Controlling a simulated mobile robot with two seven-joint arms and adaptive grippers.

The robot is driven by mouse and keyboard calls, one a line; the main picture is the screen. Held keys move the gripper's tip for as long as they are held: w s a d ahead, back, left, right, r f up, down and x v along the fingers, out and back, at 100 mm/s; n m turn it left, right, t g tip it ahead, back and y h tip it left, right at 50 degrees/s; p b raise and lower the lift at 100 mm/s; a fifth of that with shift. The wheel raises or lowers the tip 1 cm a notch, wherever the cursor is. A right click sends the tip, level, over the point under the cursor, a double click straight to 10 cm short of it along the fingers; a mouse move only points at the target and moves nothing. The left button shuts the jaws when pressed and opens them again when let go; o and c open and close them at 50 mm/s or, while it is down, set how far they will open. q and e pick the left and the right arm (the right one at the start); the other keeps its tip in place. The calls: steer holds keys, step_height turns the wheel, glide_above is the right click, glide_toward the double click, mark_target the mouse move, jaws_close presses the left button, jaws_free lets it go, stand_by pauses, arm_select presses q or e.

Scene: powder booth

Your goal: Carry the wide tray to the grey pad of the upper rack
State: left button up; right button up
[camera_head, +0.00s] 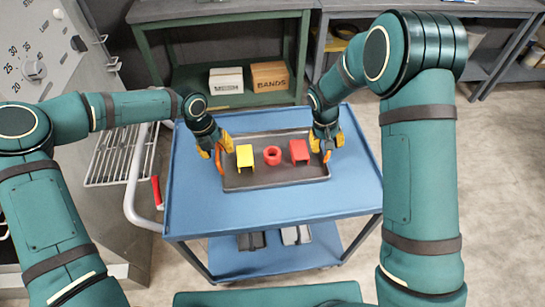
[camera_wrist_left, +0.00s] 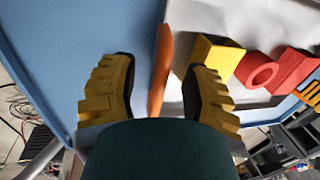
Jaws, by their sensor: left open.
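The wide tray (camera_head: 272,180), dark grey with a low rim, lies on the blue cart top. It bears a yellow block (camera_head: 245,155), a red ring (camera_head: 272,155) and a red block (camera_head: 299,151). An orange handle is at each short end. My left gripper (camera_head: 217,148) is at the left end; in the left wrist view its open fingers stand either side of the left orange handle (camera_wrist_left: 161,75). My right gripper (camera_head: 327,142) is at the right orange handle (camera_head: 327,155); whether its fingers are closed is unclear. I cannot make out a grey pad.
The blue cart (camera_head: 195,215) has free room around the tray. A wire rack (camera_head: 122,155) juts from the grey cabinet (camera_head: 45,45) at left, near the cart's white push handle (camera_head: 137,185). A green bench (camera_head: 225,15) with boxes on its lower shelf stands behind.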

arm_select(q)
jaws_close()
arm_select(e)
jaws_close()
arm_select(q)
steer(key=shift+r, duration=0.2)
arm_select(e)
steer(key=shift+r, duration=0.2)
